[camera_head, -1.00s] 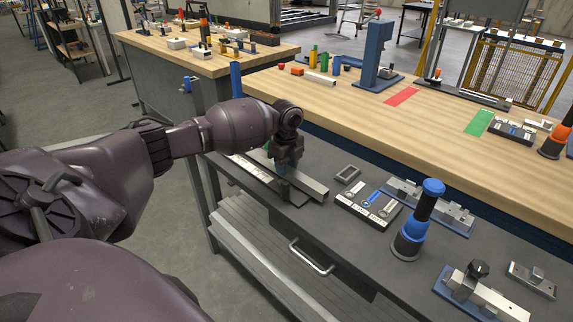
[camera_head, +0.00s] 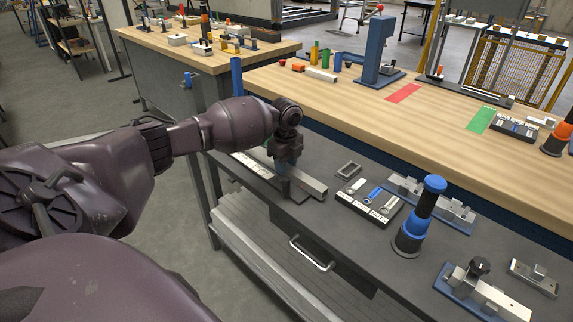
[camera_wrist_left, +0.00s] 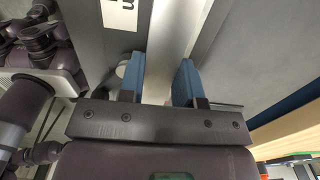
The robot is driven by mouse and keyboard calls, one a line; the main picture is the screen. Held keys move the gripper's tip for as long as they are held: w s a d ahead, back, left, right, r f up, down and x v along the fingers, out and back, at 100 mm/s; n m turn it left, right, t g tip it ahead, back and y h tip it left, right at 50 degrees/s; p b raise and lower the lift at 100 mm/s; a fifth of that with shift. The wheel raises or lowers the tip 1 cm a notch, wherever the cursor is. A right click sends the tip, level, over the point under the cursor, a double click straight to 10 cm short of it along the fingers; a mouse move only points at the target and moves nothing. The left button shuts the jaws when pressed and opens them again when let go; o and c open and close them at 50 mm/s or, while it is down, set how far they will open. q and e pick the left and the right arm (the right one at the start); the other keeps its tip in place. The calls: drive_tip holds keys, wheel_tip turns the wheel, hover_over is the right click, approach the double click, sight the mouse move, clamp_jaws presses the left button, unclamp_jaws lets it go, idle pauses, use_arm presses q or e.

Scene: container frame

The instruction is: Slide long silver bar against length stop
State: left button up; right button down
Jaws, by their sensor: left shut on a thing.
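The long silver bar (camera_head: 310,183) lies along a dark fixture with a white label strip (camera_head: 251,166) on the grey front worktop. My left gripper (camera_head: 284,172) points down over the bar and is shut on it. In the left wrist view the bar (camera_wrist_left: 178,30) runs between the two blue fingertips (camera_wrist_left: 160,78). The bar's far left end is partly hidden behind my left wrist in the head view. I cannot clearly make out the length stop or whether the bar touches it. My right gripper is not in view.
To the right stand a small grey frame (camera_head: 348,170), a labelled wrench tray (camera_head: 366,208), a blue-and-black upright tool (camera_head: 418,220) and blue-based clamp fixtures (camera_head: 480,295). The raised wooden bench (camera_head: 350,115) borders the worktop behind. A drawer handle (camera_head: 311,256) is below the front edge.

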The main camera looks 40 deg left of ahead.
use_arm(q)
drive_tip(key=shift+a, duration=0.45)
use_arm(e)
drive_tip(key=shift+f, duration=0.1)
use_arm(q)
drive_tip(key=o, duration=1.7)
drive_tip(key=shift+r+p, duration=2.25)
drive_tip(key=shift+r, duration=1.3)
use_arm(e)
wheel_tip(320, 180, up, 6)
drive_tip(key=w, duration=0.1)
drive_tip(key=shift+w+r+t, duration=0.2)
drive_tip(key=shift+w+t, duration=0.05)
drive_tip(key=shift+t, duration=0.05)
